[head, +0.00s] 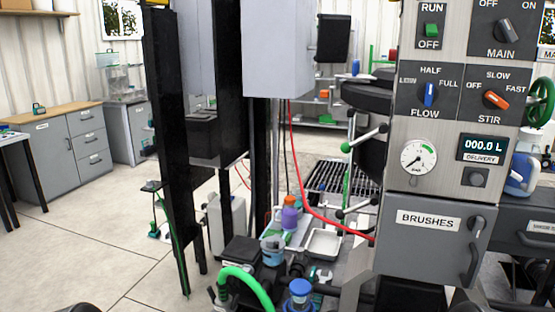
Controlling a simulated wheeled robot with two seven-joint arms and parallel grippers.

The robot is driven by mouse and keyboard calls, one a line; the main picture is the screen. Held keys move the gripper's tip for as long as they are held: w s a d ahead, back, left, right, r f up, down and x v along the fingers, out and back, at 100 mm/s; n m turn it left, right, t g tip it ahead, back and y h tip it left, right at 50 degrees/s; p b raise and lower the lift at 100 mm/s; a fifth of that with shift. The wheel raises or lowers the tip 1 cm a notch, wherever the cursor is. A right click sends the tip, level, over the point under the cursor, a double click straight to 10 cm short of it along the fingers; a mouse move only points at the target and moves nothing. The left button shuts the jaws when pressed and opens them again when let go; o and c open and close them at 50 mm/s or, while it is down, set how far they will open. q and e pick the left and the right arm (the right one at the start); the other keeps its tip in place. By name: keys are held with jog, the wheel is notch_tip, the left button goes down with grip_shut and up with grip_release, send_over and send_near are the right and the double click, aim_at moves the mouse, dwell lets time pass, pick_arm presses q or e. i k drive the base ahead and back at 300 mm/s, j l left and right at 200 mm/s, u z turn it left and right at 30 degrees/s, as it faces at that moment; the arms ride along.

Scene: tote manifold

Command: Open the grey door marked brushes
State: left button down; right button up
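The grey door (420,251) marked BRUSHES is at the lower right in the head view, below the grey control panel. It looks closed. Its white label (428,220) is near the top. A dark vertical handle (474,251) is on its right side, with a small round latch or knob (478,223) above it. Neither gripper can be made out in the head view. Only small dark shapes show at the bottom edge, and I cannot tell what they are.
Above the door are the panel's gauge (418,157), DELIVERY display (483,149) and FLOW knob (429,95). A grey drawer unit (526,232) stands at the right. Left of the door are a white tray (323,244), a blue-capped jar (300,292) and a green hose (246,280).

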aim_at(423, 239)
jog(key=z, duration=0.5)
jog(key=k+z, duration=0.15)
jog(key=z, duration=0.35)
jog(key=j+z, duration=0.1)
jog(key=z, duration=0.4)
jog(key=k+z, duration=0.1)
jog(key=z, duration=0.4)
jog(key=k+l+z, duration=0.1)
jog(key=z, duration=0.4)
